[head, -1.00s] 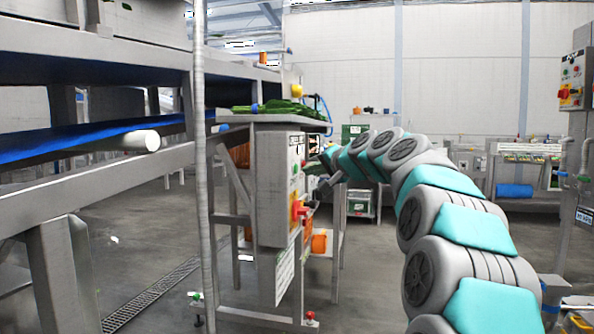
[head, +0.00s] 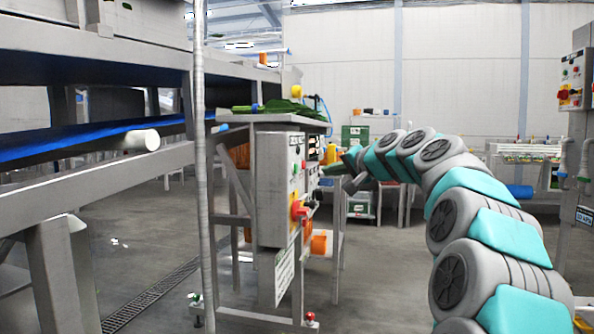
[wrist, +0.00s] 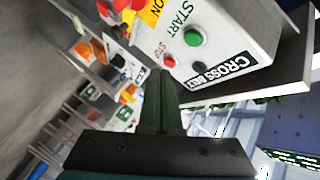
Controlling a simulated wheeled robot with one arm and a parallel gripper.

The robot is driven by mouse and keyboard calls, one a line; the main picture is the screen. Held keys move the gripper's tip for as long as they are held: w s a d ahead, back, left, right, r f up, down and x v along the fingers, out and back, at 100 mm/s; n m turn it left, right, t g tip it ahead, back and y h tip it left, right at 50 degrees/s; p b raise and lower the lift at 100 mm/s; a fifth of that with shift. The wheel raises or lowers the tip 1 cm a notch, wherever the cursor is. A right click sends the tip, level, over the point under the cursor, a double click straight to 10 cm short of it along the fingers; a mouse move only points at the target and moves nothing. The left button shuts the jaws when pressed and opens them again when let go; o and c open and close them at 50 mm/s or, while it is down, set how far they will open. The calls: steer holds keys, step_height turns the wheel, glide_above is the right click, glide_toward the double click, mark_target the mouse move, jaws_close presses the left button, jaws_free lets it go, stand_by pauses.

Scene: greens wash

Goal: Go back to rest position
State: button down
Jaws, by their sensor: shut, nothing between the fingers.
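My gripper (head: 345,178) is at the end of my arm, to the right of a grey control box in the head view. In the wrist view its dark fingers (wrist: 158,84) are together with nothing between them. The control box (head: 272,190) carries a red and yellow switch (head: 298,210). In the wrist view the box face shows a green button (wrist: 193,37) marked START, a red button (wrist: 169,60) marked STOP and a CROSS BELT label (wrist: 224,66). A gap shows between my gripper and the box in the head view.
A blue conveyor belt (head: 70,143) runs along the left. Leafy greens (head: 285,108) lie on top of the stand. A grey pole (head: 200,170) stands in front. Another control panel (head: 572,85) is at the far right. The floor (head: 375,275) between is clear.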

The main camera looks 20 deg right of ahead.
stand_by(0.3)
steer(key=s+a+f+n+g+y+p, duration=0.1)
steer(key=s+a+f+n+g+p, duration=0.2)
steer(key=s+a+f, duration=0.7)
steer(key=s+a+f+n+g+p, duration=0.25)
steer(key=s+a+f+g, duration=0.4)
steer(key=a, duration=0.65)
steer(key=s+f+n+g+h+p, duration=0.1)
steer(key=s+f, duration=0.4)
steer(key=s, duration=0.6)
steer(key=s+d+f+n+g+h+p, duration=0.1)
steer(key=s+f+g, duration=0.3)
steer(key=s, duration=0.7)
steer(key=s+f+n+g+h+p, duration=0.1)
steer(key=s+f+g+h, duration=0.1)
steer(key=s+f, duration=0.6)
steer(key=s, duration=0.3)
steer(key=shift+d+f+n, duration=0.25)
steer(key=shift+n, duration=0.1)
steer(key=shift+a, duration=0.1)
